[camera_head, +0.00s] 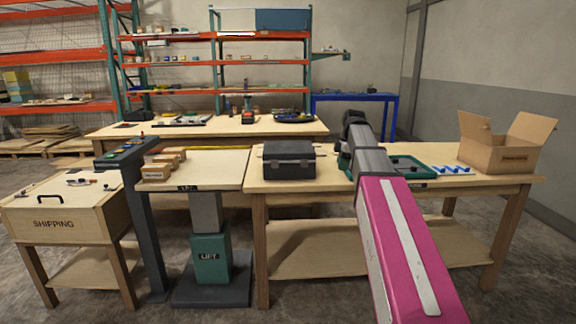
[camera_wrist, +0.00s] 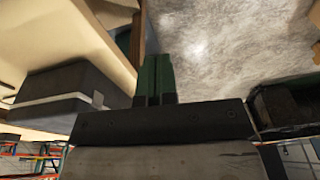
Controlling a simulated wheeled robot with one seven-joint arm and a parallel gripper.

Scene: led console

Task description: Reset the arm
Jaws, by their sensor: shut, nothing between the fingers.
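My arm (camera_head: 395,235), pink with grey and black joints, reaches from the lower right over the right-hand workbench (camera_head: 275,177). Its far end is black and hides the gripper in the head view. In the wrist view my gripper (camera_wrist: 157,62) shows as two dark green fingers pressed together with nothing between them. They point over bare concrete floor (camera_wrist: 215,45) beside a bench edge. A black case (camera_head: 289,159) stands on the workbench left of the arm; a dark box with a light band (camera_wrist: 70,100) shows at left in the wrist view.
A green tray (camera_head: 408,167), blue pieces (camera_head: 453,169) and an open cardboard box (camera_head: 499,148) lie right of the arm. A lift table (camera_head: 205,172) with small boxes, a console post (camera_head: 145,210) and a shipping crate (camera_head: 60,215) stand left. Shelving (camera_head: 215,62) is behind.

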